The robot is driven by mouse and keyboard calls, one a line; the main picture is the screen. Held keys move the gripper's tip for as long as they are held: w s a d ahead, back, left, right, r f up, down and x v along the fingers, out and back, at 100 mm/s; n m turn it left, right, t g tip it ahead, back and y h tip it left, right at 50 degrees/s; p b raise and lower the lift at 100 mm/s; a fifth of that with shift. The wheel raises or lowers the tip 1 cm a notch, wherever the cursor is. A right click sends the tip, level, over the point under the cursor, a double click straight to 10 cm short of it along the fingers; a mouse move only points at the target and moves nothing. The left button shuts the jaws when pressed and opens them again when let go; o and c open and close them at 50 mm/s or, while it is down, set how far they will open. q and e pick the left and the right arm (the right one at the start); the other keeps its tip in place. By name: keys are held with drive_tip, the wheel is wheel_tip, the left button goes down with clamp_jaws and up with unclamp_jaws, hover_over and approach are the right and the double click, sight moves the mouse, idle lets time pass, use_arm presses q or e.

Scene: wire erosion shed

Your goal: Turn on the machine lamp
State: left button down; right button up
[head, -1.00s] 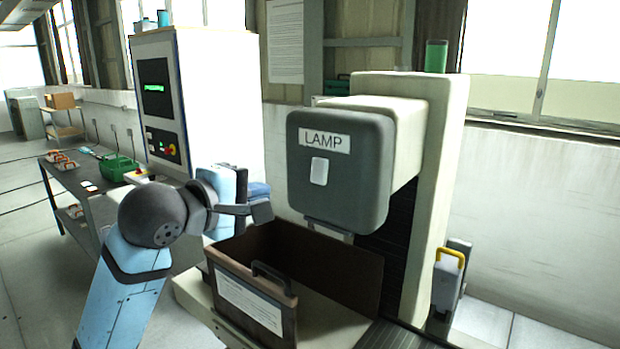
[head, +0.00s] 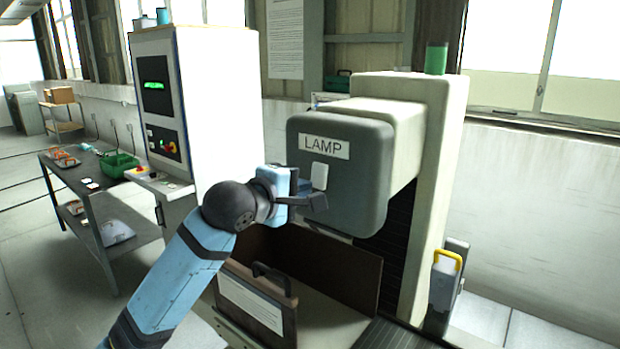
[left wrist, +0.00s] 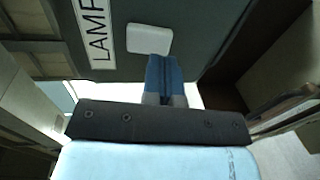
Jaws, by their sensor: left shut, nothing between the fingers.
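The machine head (head: 362,165) is a dark grey box with a white LAMP label (head: 324,147). Below the label is a white rocker switch (head: 319,176). My left gripper (head: 318,203) is shut and empty, with its fingertips just below the switch in the head view. In the left wrist view the switch (left wrist: 149,39) shows just beyond the shut fingers (left wrist: 163,75), beside the label (left wrist: 94,30). I cannot tell whether the fingertips touch the machine head. My right gripper is not in view.
An open brown tank (head: 257,300) with a black handle stands below the machine head. A control cabinet (head: 218,100) and a dark workbench (head: 85,190) stand to the left. A grey block with a yellow handle (head: 448,258) is at the right.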

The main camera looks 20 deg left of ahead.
sight(317, 183)
use_arm(q)
drive_tip(key=shift+p+x, duration=0.3)
drive_tip(key=shift+x, duration=0.8)
drive_tip(key=shift+w+d, duration=0.1)
drive_tip(key=shift+w, duration=0.35)
drive_tip(key=shift+f, duration=0.1)
